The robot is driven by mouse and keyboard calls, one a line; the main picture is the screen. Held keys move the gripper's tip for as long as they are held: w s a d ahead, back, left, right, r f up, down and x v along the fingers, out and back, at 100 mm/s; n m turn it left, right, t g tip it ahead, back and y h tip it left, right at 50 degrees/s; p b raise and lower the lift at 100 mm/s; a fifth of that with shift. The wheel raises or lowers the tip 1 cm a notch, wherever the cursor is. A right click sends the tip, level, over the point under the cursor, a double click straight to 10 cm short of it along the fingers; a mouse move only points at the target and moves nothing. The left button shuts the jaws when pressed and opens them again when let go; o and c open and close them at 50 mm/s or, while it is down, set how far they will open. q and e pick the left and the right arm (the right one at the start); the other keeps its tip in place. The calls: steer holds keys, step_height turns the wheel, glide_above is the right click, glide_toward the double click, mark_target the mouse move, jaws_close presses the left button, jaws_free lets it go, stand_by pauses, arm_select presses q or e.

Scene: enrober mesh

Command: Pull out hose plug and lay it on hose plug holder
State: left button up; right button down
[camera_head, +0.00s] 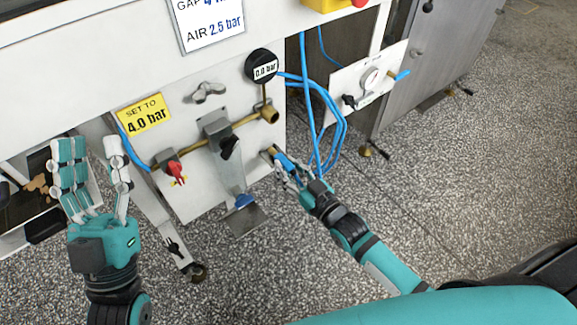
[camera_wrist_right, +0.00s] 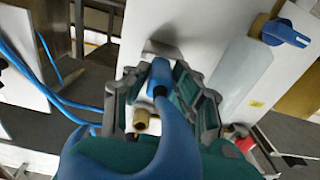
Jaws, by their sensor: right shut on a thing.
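My right gripper (camera_head: 291,173) is shut on the blue hose plug (camera_head: 287,161), beside the lower right part of the white machine panel. In the right wrist view the blue plug (camera_wrist_right: 159,78) sits between the gripper's fingers (camera_wrist_right: 162,92). A brass fitting (camera_wrist_right: 144,120) shows near the fingers. In the head view a small brass end (camera_head: 268,152) shows at the plug's upper left; I cannot tell whether the plug is still seated. My left gripper (camera_head: 97,172) is open and empty at the left, fingers upward. I cannot clearly make out the hose plug holder.
The panel carries a brass pipe (camera_head: 240,127), a red valve handle (camera_head: 176,172), a pressure gauge (camera_head: 262,65) and a grey chute-like part (camera_head: 222,150). Blue hoses (camera_head: 331,125) hang right of it. A smaller panel (camera_head: 368,82) stands further right. The speckled floor (camera_head: 440,190) at right is clear.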

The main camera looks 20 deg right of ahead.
steer(key=c, duration=1)
jaws_free()
steer(key=shift+s+d, duration=0.1)
steer(key=shift+s, duration=0.15)
steer(key=v, duration=1.1)
steer(key=shift+s, duration=0.25)
